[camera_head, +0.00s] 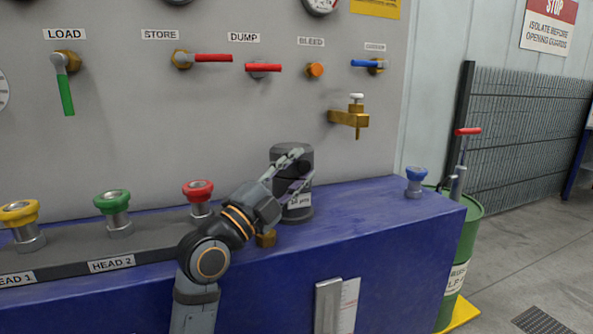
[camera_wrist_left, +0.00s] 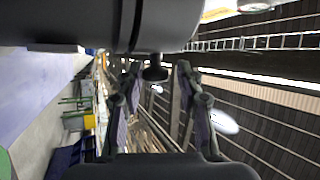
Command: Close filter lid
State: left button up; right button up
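The filter is a dark grey upright cylinder (camera_head: 296,213) with a pale label, standing on the blue bench. Its darker lid (camera_head: 290,150) sits at the top, partly hidden by my left gripper; how firmly it is seated I cannot tell. My left gripper (camera_head: 304,170) is in front of the filter's upper part. In the left wrist view the gripper's two fingers (camera_wrist_left: 158,88) stand apart, with a small dark knob (camera_wrist_left: 155,73) of the lid (camera_wrist_left: 168,25) near the gap between their tips. Contact is not clear. My right gripper is not in view.
The blue bench (camera_head: 370,215) has clear room right of the filter, up to a blue knob (camera_head: 416,178). Red (camera_head: 198,190), green (camera_head: 112,200) and yellow knobs (camera_head: 20,212) stand to the left. A brass tap (camera_head: 350,117) juts from the panel above right.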

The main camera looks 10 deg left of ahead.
pick_arm(q)
notch_tip(320, 180, up, 10)
dwell(0.3)
jog(key=shift+f, duration=0.1)
